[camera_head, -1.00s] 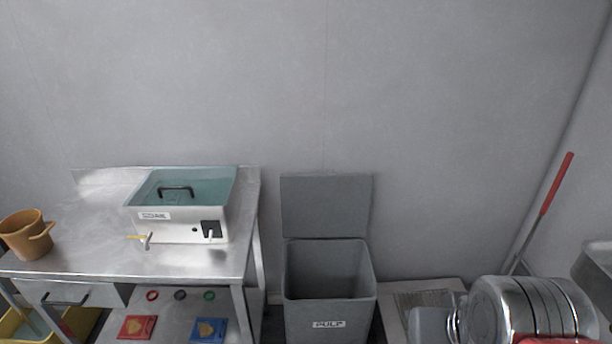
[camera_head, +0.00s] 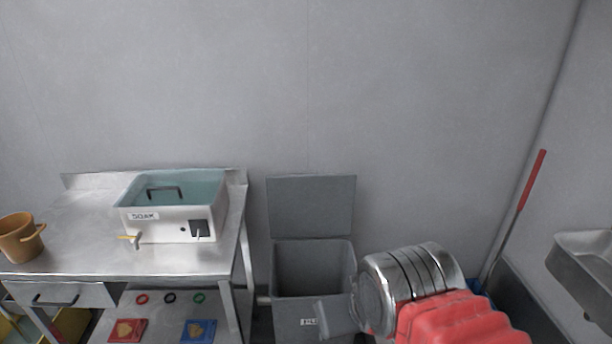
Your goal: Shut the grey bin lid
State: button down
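The grey bin (camera_head: 288,318) stands on the floor right of the steel table, with a white label on its front. Its grey lid (camera_head: 311,206) is open, standing upright at the back edge, close to the wall. The dark inside of the bin shows. My arm, a shiny metal cylinder with a red ribbed part, reaches in from the lower right. The grey end of my gripper (camera_head: 338,316) is in front of the bin's right front corner and covers part of the label. Whether its fingers are open or shut does not show.
A steel table (camera_head: 85,225) holds a soak tank (camera_head: 170,228) and an orange-brown pot (camera_head: 20,238). A red-handled tool (camera_head: 532,180) leans at the right, near a steel sink (camera_head: 585,265). The wall above the lid is bare.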

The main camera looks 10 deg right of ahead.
aim_at(300, 205)
jog(key=z, duration=0.05)
jog(key=i, duration=1)
jog(key=u, duration=0.05)
